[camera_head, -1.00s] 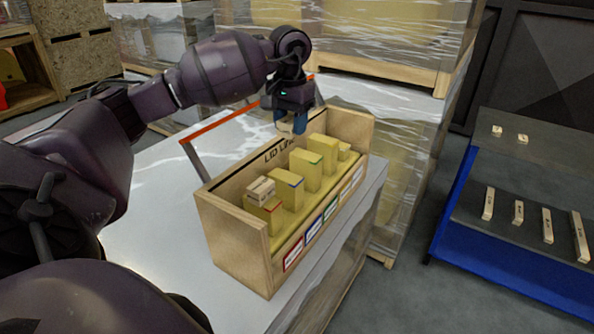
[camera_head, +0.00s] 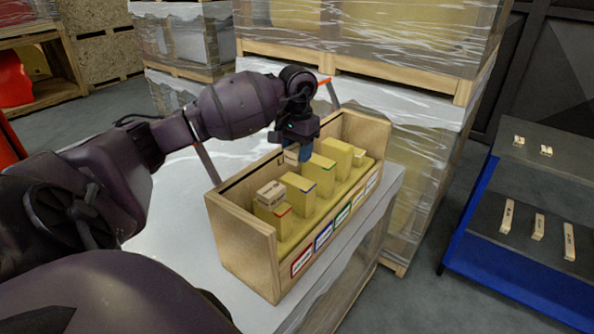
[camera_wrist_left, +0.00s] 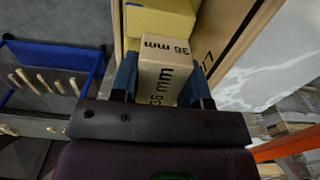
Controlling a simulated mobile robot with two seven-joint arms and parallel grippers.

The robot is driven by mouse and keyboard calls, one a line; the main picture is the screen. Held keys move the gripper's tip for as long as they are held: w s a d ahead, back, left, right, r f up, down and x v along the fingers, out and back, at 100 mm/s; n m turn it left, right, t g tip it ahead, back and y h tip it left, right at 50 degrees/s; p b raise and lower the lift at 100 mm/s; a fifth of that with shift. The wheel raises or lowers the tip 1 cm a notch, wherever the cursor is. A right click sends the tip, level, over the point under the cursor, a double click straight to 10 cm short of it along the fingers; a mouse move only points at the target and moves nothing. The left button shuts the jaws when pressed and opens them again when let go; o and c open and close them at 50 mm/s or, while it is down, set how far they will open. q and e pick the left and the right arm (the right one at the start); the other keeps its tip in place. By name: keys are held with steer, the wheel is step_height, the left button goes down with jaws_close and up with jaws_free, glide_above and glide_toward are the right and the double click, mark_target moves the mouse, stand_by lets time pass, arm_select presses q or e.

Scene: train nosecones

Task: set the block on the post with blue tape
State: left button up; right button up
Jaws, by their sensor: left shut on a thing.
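My left gripper (camera_head: 299,152) is shut on a pale wooden block (camera_head: 291,156). In the left wrist view the block (camera_wrist_left: 165,72) is marked "36 mm" and sits between the blue fingers. The gripper is over the wooden box, behind the post with blue tape (camera_head: 299,192). In the left wrist view a yellow post top with a blue edge (camera_wrist_left: 160,20) lies just beyond the block. I cannot tell whether block and post touch. My right gripper is not in view.
The wooden box (camera_head: 240,246) holds a row of yellow posts. The red-taped post (camera_head: 272,219) carries another block (camera_head: 270,193). A taller green-taped post (camera_head: 319,174) stands close by. More blocks lie on a grey rack (camera_head: 538,228) at right.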

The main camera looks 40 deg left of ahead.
mark_target(297, 180)
arm_select(q)
steer(key=shift+f, duration=3.2)
steer(key=shift+f, duration=0.1)
steer(key=o, duration=1)
